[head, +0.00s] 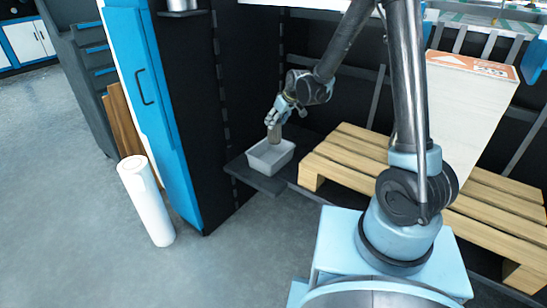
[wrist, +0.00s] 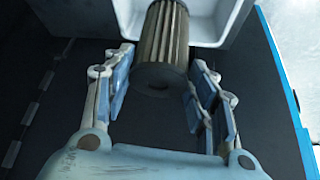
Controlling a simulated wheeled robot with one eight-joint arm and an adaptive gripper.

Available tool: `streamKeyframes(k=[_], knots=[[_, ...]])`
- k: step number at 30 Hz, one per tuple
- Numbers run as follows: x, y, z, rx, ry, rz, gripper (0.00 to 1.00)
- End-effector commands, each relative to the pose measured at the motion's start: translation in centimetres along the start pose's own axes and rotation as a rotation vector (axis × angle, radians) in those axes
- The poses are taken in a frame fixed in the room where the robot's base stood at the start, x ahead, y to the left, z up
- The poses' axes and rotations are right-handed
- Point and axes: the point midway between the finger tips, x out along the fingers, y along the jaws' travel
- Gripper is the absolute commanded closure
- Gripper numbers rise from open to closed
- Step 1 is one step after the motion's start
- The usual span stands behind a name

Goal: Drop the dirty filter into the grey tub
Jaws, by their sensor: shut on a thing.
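The dirty filter (head: 274,133) is a brownish, pleated cylinder, held upright or nearly so in my gripper (head: 275,123). In the wrist view the filter (wrist: 163,50) sits between the blue-padded fingers of my gripper (wrist: 158,78), which is shut on it. The grey tub (head: 270,169) is a pale, open box below the filter. The filter's lower end is over or just within the tub's opening; the exact height is unclear. The tub also shows at the top of the wrist view (wrist: 214,22), with its inside partly hidden by the filter.
The tub stands on a dark shelf (head: 262,184) beside a black panel and blue cabinet (head: 155,110). A wooden pallet (head: 335,152) with a large pale box (head: 465,110) lies to the right. A white roll (head: 147,205) stands on the floor at left. Floor in front is clear.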

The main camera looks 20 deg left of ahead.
Motion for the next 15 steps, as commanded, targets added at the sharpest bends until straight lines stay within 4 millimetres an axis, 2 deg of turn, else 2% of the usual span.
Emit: streamKeyframes(k=[6,15], knots=[[2.1,0.1,1.2,0.002,0.000,0.001,0.85],[3.4,0.3,2.1,0.003,0.000,0.002,0.85]])
